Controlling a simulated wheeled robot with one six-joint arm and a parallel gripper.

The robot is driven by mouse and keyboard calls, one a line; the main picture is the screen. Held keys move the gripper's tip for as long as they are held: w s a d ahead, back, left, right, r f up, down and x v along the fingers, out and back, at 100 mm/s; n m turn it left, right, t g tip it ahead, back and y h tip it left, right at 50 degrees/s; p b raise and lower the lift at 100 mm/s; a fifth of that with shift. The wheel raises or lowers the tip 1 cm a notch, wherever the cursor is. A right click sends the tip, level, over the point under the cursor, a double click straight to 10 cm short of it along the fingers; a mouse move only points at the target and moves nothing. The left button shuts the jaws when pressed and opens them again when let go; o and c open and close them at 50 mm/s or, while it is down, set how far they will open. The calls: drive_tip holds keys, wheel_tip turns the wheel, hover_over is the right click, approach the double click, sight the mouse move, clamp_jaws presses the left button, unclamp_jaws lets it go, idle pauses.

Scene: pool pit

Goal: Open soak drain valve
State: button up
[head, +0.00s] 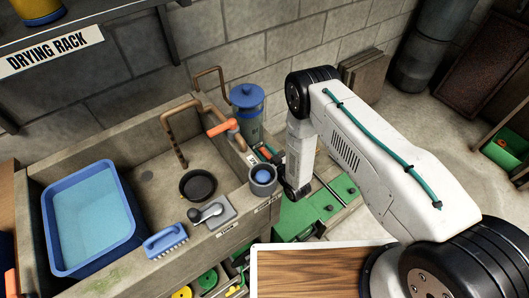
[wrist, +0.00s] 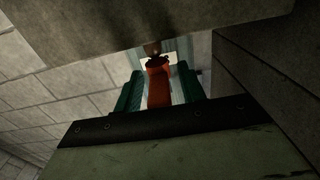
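A red-orange handle (wrist: 158,85) shows in the wrist view between the two teal fingers of my gripper (wrist: 159,88). The fingers stand apart with thin gaps beside the handle, so my gripper looks open around it or just short of it. In the head view, a small orange piece (head: 264,152) shows at the outer side of the sink, left of my wrist; my fingers are mostly hidden there. A larger orange lever (head: 219,128) sits on the pipe at the sink's back right rim. I cannot tell from labels which one is the soak drain valve.
The concrete sink (head: 150,105) holds a blue water tub (head: 122,238) and a black bowl (head: 198,185). A blue-lidded canister (head: 247,100) stands behind the orange lever.

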drive_tip(key=v, duration=0.7)
drive_tip(key=shift+s+d, duration=0.2)
drive_tip(key=shift+s, duration=0.15)
